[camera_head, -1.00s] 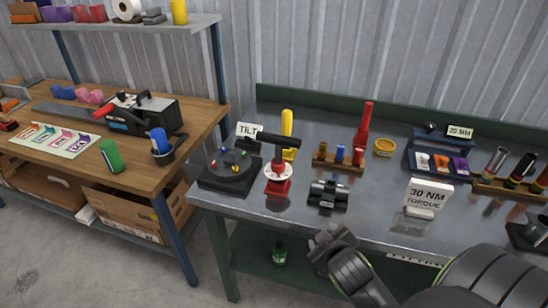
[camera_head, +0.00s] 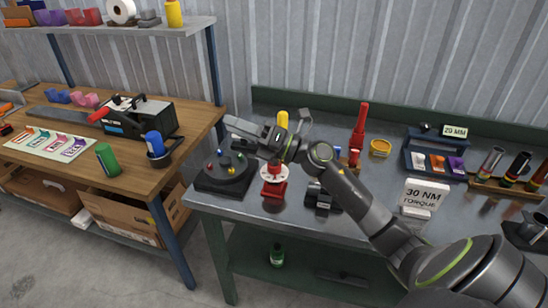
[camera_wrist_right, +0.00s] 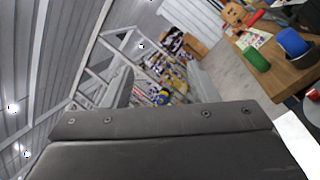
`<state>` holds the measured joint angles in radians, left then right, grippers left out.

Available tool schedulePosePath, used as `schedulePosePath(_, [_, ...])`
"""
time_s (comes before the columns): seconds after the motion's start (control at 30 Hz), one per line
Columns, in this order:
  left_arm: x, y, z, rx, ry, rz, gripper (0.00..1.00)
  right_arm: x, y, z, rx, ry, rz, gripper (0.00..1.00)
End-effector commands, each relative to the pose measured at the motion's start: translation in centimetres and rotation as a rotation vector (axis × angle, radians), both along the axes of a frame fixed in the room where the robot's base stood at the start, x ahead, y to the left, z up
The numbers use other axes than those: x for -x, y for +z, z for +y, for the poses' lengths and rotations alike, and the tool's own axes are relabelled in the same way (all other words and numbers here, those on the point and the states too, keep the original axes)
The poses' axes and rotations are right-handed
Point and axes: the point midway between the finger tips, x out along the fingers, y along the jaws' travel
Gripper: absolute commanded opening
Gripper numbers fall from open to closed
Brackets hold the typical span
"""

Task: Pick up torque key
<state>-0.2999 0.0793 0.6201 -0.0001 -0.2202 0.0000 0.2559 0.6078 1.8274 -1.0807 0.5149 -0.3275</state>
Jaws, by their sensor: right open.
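I cannot tell for sure which object is the torque key. The sign reading 30 NM TORQUE (camera_head: 425,195) stands on the metal bench. A tall red tool (camera_head: 359,128) stands upright behind the small wooden rack, which my arm partly covers. A red-based stand with a white disc (camera_head: 273,180) is beside the black turntable (camera_head: 222,176). My right gripper (camera_head: 236,126) is above the turntable and in front of the stand's upper part, pointing left. In the right wrist view its fingers (camera_wrist_right: 160,88) are apart with nothing between them. My left gripper is out of view.
A yellow ring (camera_head: 380,147), a blue holder with a 20 NM label (camera_head: 455,132) and a rack of tubes (camera_head: 520,188) are on the bench's right. The wooden bench (camera_head: 70,125) at left holds cups and a black machine (camera_head: 140,116).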

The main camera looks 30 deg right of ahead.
Motion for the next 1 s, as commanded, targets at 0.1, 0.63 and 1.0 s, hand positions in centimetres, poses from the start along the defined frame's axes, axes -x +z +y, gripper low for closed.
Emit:
schedulePosePath(0.1, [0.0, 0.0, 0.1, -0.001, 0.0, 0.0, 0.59, -0.8, 0.3, 0.9, 0.277, 0.098, -0.061, 0.53])
schedulePosePath(0.63, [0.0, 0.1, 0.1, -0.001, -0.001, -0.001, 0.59, -1.8, 0.1, -10.6, 1.358, 0.386, 0.117, 0.53])
schedulePosePath(1.0, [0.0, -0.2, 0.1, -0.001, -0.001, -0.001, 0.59, 0.7, 2.6, -17.5, 1.592, 0.458, 0.349, 0.53])
